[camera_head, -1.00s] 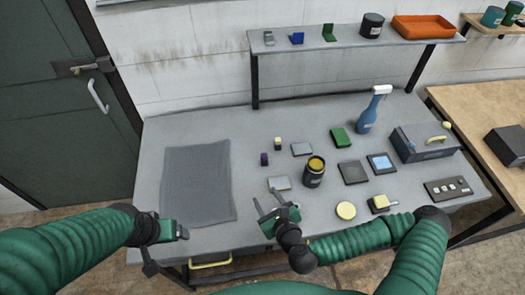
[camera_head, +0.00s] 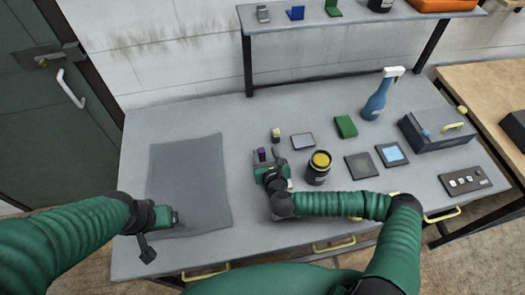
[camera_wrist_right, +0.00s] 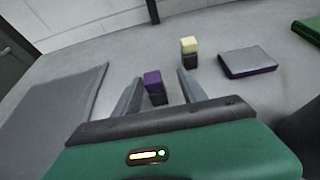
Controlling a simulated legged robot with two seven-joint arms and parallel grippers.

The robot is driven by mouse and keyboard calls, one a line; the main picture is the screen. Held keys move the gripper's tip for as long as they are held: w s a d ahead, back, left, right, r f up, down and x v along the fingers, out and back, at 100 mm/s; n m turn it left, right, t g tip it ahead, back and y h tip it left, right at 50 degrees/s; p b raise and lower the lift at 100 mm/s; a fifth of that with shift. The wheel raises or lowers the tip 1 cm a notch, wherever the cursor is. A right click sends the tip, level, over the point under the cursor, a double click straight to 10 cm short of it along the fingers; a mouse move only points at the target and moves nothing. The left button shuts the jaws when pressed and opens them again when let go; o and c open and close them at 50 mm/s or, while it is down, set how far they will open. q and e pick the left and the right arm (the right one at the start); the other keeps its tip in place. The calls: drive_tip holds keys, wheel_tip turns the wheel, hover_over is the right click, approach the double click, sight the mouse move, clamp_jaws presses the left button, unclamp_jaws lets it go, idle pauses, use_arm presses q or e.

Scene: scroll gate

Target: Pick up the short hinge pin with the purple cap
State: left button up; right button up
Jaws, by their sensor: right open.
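The short hinge pin with the purple cap (camera_wrist_right: 153,83) stands upright on the table, with a dark body below the cap. It also shows in the head view (camera_head: 262,153), just beyond my right gripper. My right gripper (camera_wrist_right: 157,84) is open, its two fingers on either side of the pin, with gaps visible. A similar pin with a pale yellow cap (camera_wrist_right: 189,47) stands farther back and right; it also shows in the head view (camera_head: 276,134). My left gripper (camera_head: 168,217) hovers over the front of the grey mat, its fingers too unclear to judge.
A grey mat (camera_head: 190,170) lies at left. A black jar with a yellow top (camera_head: 318,168) stands close right of my right gripper. A flat grey block (camera_head: 302,141), green block (camera_head: 346,126), spray bottle (camera_head: 378,98) and toolbox (camera_head: 438,134) are farther right.

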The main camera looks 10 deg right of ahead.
sight(261, 149)
drive_tip(key=w, duration=0.2)
drive_tip(key=w+a+f+p, duration=0.1)
drive_tip(key=w, duration=0.1)
drive_tip(key=shift+w+a, duration=0.1)
drive_tip(key=shift+w+f, duration=0.2)
drive_tip(key=shift+w, duration=0.1)
drive_tip(key=shift+d, duration=0.25)
drive_tip(key=c, duration=0.8)
drive_tip(key=shift+a, duration=0.15)
clamp_jaws()
